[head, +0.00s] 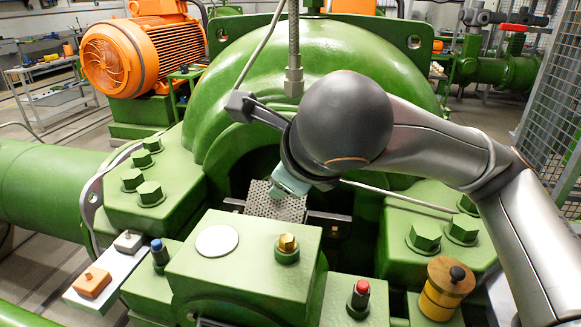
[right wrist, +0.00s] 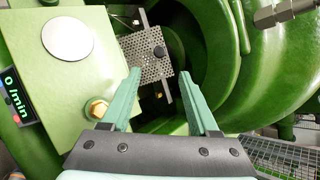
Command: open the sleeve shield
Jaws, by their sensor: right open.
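The sleeve shield, a grey perforated metal plate (head: 272,203), sits in the dark opening of the green casing. In the head view my right arm covers most of the gripper and part of the plate's right side. My left gripper is in neither view.
A green block with a white disc (head: 217,240) and a brass bolt (head: 287,244) stands in front of the opening. Large green bolts (head: 425,234) flank it. A braided hose (head: 293,60) hangs above. A yellow cylinder (head: 446,288) stands at the front right.

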